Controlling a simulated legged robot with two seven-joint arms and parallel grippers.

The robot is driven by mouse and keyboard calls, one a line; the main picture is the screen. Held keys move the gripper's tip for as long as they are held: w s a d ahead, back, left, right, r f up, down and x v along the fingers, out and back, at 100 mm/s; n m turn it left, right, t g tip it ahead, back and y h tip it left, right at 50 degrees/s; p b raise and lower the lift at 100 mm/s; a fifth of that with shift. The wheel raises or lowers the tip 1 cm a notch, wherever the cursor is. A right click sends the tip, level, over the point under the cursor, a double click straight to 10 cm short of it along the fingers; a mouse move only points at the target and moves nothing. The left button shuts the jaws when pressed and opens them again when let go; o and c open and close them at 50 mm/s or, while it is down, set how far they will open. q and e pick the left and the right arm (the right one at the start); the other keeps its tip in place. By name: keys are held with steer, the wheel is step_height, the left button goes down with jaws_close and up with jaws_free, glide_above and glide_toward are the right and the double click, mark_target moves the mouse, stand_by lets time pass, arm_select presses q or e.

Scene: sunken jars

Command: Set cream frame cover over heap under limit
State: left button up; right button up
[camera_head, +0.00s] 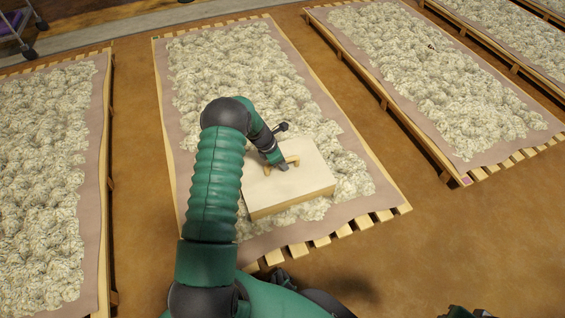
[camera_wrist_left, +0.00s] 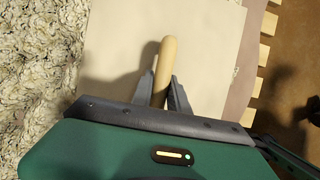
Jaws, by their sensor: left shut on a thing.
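The cream frame cover (camera_head: 293,190) is a flat square box with a pale top, light wooden sides and a wooden handle on top. It lies over the near part of the pale, lumpy heap (camera_head: 235,70) on the middle pallet. My left gripper (camera_head: 283,166) is at the handle and shut on it. In the left wrist view the two fingers (camera_wrist_left: 165,92) sit either side of the round wooden handle (camera_wrist_left: 167,55), above the cover's top (camera_wrist_left: 110,45). My arm hides part of the cover's left side. I cannot tell whether its underside fully touches the heap. My right gripper is not in view.
Slatted wooden pallets with cloth and similar heaps stand at the left (camera_head: 45,170) and right (camera_head: 430,75). Brown floor (camera_head: 135,150) lies clear between them. A wheeled stand (camera_head: 18,30) is at the top left. Bare slats (camera_head: 320,241) show at the middle pallet's near end.

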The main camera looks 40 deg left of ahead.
arm_select(q)
steer(key=shift+d, duration=0.1)
steer(key=shift+c, duration=0.6)
steer(key=o, duration=0.9)
steer(key=p+v, duration=1)
steer(key=v, duration=0.6)
steer(key=shift+s+r, duration=0.2)
steer(key=shift+r, duration=0.05)
